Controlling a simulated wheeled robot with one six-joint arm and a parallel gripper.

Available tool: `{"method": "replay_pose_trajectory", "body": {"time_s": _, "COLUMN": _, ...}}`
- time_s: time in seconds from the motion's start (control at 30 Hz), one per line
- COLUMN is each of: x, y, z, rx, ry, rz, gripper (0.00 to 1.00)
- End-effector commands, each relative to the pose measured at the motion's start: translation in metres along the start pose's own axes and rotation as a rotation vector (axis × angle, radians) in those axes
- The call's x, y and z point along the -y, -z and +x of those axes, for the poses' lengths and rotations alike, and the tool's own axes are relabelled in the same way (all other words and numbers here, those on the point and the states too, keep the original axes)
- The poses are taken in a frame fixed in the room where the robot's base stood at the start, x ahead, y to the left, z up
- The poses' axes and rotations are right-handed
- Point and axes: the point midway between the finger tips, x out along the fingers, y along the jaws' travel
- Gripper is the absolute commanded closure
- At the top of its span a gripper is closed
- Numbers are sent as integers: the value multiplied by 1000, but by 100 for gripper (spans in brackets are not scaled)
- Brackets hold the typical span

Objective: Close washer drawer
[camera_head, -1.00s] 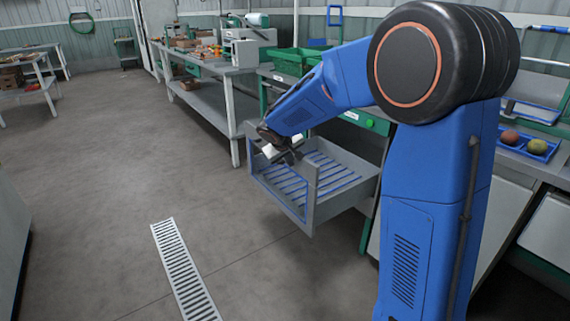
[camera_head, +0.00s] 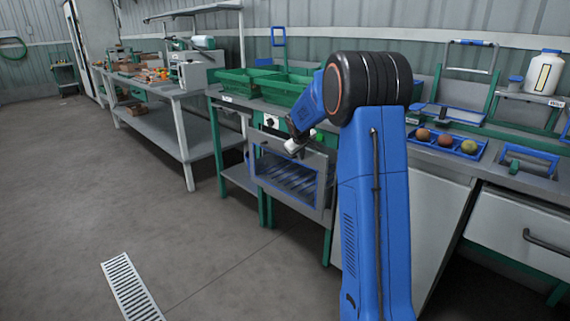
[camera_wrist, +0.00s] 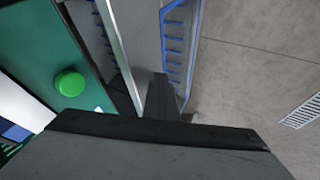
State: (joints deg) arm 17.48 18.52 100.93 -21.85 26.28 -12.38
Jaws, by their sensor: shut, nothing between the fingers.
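The washer drawer (camera_head: 322,212) has a grey front with a blue-framed window and blue slats behind it. My gripper (camera_head: 294,147) is shut and empty at the top of the drawer front. In the wrist view its dark tip (camera_wrist: 163,88) lies against or just over the drawer; contact is not clear.
A green button (camera_wrist: 69,82) is on the panel beside the drawer. Green crates (camera_head: 250,84) stand on the bench above. A blue tray (camera_head: 481,153) with fruit lies to the right. Open floor with a drain grate (camera_head: 131,288) is at the left.

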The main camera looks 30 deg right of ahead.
Motion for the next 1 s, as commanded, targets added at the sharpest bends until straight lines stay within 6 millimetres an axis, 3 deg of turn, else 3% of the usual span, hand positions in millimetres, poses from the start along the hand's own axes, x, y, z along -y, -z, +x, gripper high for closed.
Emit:
{"method": "replay_pose_trajectory", "body": {"time_s": 0.1, "x": -27, "y": 0, "z": 15, "rx": 1, "ry": -1, "rz": 3, "gripper": 100}}
{"method": "replay_pose_trajectory", "body": {"time_s": 0.33, "x": -57, "y": 0, "z": 30, "rx": 0, "ry": -1, "rz": 2, "gripper": 100}}
{"method": "replay_pose_trajectory", "body": {"time_s": 1.0, "x": -70, "y": 2, "z": 36, "rx": -5, "ry": -5, "rz": 0, "gripper": 100}}
